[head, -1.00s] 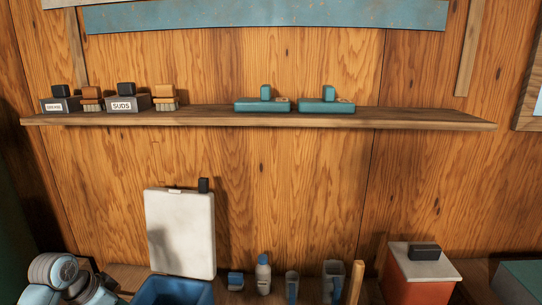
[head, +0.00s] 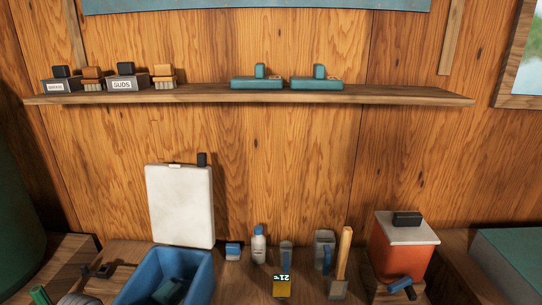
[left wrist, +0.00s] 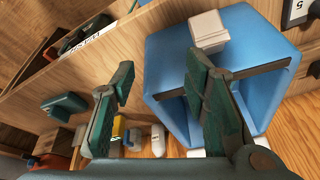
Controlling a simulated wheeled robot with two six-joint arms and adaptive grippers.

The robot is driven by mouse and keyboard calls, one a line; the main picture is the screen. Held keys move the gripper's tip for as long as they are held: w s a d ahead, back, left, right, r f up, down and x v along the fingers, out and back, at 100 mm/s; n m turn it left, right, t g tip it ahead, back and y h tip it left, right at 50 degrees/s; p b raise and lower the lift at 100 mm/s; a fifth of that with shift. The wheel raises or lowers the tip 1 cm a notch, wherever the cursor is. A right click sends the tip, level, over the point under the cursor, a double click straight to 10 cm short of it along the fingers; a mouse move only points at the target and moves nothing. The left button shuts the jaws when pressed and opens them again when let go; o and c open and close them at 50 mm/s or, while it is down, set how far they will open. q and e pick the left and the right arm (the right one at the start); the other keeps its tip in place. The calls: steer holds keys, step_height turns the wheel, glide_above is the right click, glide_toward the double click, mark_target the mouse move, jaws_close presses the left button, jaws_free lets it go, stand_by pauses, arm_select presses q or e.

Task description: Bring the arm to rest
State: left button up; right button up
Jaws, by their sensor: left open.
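My left gripper (left wrist: 160,95) shows in the left wrist view with its two dark green fingers spread apart. Nothing is held between them. A blue bin (left wrist: 165,50) lies beyond the fingers, and one finger overlaps it in the picture. In the head view, the blue bin (head: 203,280) stands at the bottom, with a teal item inside. My left arm is not clearly seen in the head view; I cannot tell what the small green parts at the lower left edge are. My right gripper is in neither view.
A shelf (head: 270,96) carries boxes, brushes and two teal items. Below stand a white board (head: 180,205), a bottle (head: 258,245), clear mugs, a wooden-handled tool (head: 343,255) and a red box (head: 402,250) with a pale lid. A small yellow display (head: 282,287) is at the front.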

arm_select(q)
steer(key=s+d+f+n+y, duration=0.15)
steer(key=s+d, duration=0.25)
steer(key=s, duration=0.7)
steer(key=s+d+f+n, duration=0.25)
steer(key=s+d, duration=0.25)
steer(key=s, duration=0.5)
step_height(320, 180, down, 24)
steer(key=a+g+b, duration=0.1)
steer(key=a+b, duration=0.1)
steer(key=b, duration=0.3)
steer(key=s+f+g+b, duration=0.1)
steer(key=s+f+b, duration=0.4)
steer(key=s+f, duration=1)
step_height(320, 180, down, 4)
steer(key=shift+s+a+r+n, duration=0.25)
steer(key=shift+a+n, duration=0.05)
steer(key=shift+a, duration=0.05)
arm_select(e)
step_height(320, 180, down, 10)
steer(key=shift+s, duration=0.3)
arm_select(q)
steer(key=shift+c, duration=0.3)
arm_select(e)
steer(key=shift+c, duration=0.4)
